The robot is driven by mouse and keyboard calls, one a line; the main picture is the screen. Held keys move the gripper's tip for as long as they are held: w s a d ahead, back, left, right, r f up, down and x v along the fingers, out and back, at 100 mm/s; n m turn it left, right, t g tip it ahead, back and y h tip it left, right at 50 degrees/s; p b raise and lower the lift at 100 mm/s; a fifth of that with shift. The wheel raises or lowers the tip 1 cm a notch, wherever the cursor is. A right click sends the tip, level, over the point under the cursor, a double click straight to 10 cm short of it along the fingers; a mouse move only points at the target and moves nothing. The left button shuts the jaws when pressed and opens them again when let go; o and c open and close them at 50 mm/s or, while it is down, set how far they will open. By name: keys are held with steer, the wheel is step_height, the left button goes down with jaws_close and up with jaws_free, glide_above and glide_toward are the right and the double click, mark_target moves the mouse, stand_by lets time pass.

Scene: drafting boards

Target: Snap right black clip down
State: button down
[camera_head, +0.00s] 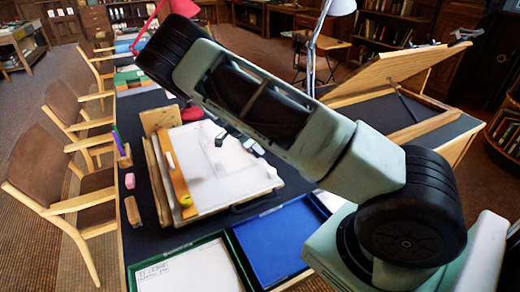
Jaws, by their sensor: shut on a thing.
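A drawing board with white paper (215,185) lies on the dark table, left of the middle. A small black piece (220,140) shows over the paper's far part. Another small dark piece (252,147) shows to its right, at the lower edge of my arm. They look like clips, but they are too small to tell for sure, and I cannot tell whether either is up or down. My arm crosses the view from lower right to upper left and hides the board's far right part. I cannot make out my gripper; it seems hidden behind the arm.
A tilted drafting board (390,72) stands at the right. A blue tray (272,245) and a green-rimmed tray (240,262) lie at the near edge. A pink eraser (130,181) and a wooden block (132,210) lie left of the paper. Chairs line the left side.

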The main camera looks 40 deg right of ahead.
steer(key=h+b, duration=0.1)
steer(key=a+f+h+b, duration=0.1)
steer(key=h+b, duration=0.1)
steer(key=shift+w+a+f+g+b, duration=0.2)
steer(key=shift+f+g+b, duration=0.1)
steer(key=shift+g, duration=0.1)
steer(key=shift+a+h+b, duration=0.1)
steer(key=shift+h+b, duration=0.6)
steer(key=shift+b, duration=0.3)
steer(key=c, duration=1.4)
jaws_free()
steer(key=shift+o, duration=0.2)
steer(key=b+v, duration=0.2)
steer(key=v, duration=1.5)
steer(key=shift+w+a+f+g, duration=0.15)
steer(key=shift+w+a+g, duration=0.15)
steer(key=shift+w+a, duration=0.1)
